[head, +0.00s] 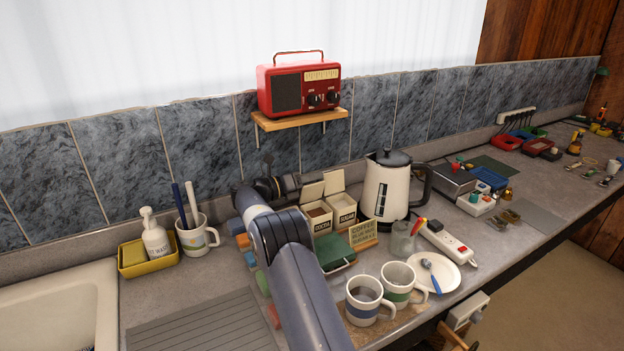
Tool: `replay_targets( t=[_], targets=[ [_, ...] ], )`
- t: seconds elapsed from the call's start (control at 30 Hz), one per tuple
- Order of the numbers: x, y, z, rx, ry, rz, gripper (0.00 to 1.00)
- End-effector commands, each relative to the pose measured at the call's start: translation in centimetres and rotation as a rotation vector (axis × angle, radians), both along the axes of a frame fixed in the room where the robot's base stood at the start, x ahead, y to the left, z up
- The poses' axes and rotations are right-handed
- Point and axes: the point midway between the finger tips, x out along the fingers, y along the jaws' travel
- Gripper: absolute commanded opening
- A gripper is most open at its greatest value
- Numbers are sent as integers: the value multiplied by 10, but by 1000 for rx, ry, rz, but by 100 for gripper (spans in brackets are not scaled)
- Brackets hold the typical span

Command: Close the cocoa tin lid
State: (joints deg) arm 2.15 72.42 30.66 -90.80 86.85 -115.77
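The cocoa tin (319,219) is a cream box with a dark label, standing on the counter just right of my arm. Its top is open and brown contents show inside. Its cream lid (312,191) stands raised at the back of the tin. My gripper (294,183) is behind and to the left of the tin, close to the raised lid. Whether it touches the lid cannot be told. My forearm hides the counter to the left of the tin, and the fingers are too small and dark to read.
A matching sugar tin (343,209), lid also raised, stands right beside the cocoa tin. A kettle (384,192) is farther right. A note card (362,235), a green item (335,250) and two mugs (364,300) (398,283) stand in front. A red radio (299,88) sits on a shelf above.

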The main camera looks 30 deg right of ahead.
Motion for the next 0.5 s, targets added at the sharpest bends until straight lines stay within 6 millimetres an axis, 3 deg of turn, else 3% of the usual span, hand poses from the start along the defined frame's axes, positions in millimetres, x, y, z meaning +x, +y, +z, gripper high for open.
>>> replay_targets(
  t=[0.17,0.5],
  targets=[
    [0,0,-2,2,3,1,1],
    [0,0,-4,3,4,1,0]
  ],
)
